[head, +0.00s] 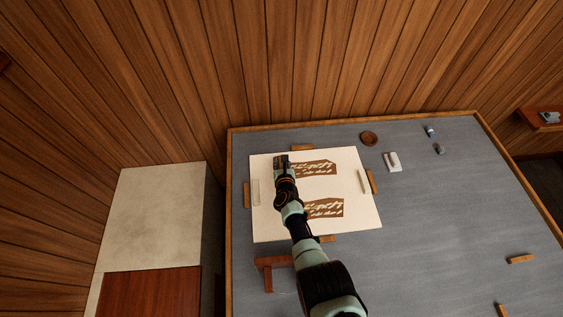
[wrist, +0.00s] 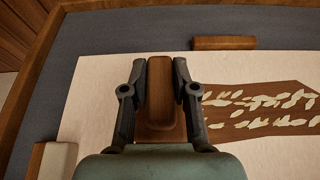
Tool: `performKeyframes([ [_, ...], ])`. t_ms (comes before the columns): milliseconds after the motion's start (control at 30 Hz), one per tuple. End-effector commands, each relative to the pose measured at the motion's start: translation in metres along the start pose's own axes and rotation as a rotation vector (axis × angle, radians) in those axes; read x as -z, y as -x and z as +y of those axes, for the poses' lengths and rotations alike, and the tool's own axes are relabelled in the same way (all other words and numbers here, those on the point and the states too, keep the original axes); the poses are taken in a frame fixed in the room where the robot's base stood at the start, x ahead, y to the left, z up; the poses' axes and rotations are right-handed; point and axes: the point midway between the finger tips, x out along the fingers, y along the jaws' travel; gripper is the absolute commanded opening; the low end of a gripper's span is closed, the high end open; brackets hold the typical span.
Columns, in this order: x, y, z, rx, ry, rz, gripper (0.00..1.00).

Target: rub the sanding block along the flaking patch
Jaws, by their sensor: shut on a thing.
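A cream panel (head: 270,228) lies on the grey-topped table and carries two brown patches with pale flakes. The upper flaking patch (head: 316,169) is partly covered at its left by my gripper (head: 281,160); the lower flaking patch (head: 325,208) lies nearer. In the wrist view, my gripper (wrist: 157,92) is shut on the brown sanding block (wrist: 160,78), one finger on each side. The block is over the panel, just left of the flaking patch (wrist: 265,108) there. I cannot tell whether its underside touches the panel.
Wooden blocks sit around the panel, one at its far edge (head: 302,147) and one at its right (head: 371,182). A round brown disc (head: 369,138) and a white object (head: 392,161) lie beyond it. A reddish-brown stand (head: 271,264) is at the front. The table's right side is mostly clear.

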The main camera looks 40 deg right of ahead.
Motion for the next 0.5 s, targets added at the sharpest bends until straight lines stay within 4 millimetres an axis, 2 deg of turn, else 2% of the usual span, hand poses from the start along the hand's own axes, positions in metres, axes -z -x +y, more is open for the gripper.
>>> performKeyframes([
  [400,0.0009,0.0,-0.0001,0.0,0.0,0.001,0.0],
  [500,0.0014,-0.0002,-0.0057,0.002,-0.001,0.001,0.0],
])
